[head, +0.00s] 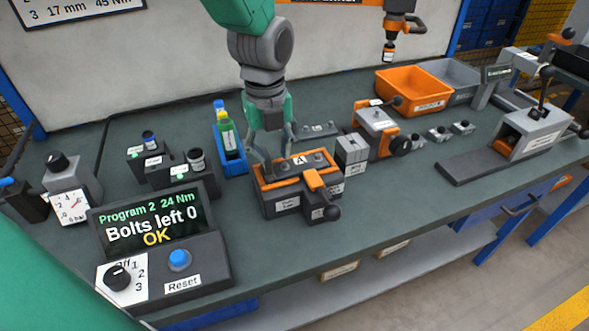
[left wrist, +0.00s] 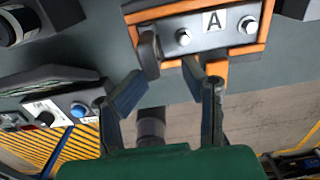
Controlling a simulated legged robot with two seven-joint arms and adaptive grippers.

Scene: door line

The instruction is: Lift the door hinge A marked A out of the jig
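The door hinge A (head: 318,158), a grey plate with bolt heads and a white A label, lies in the orange-topped jig (head: 286,203) on the bench. In the left wrist view the hinge (left wrist: 193,32) sits inside the jig's orange rim (left wrist: 135,33). An orange clamp lever (head: 315,181) with a black knob is on the jig's front; I cannot tell whether it presses on the hinge. My left gripper (head: 278,160) is over the hinge's left part, fingers apart and empty; they also show spread in the left wrist view (left wrist: 163,76). My right gripper is not in view.
A grey block (head: 351,154) stands close right of the jig, and a blue bin with bottles (head: 229,150) close left. An orange fixture (head: 376,125) stands farther right.

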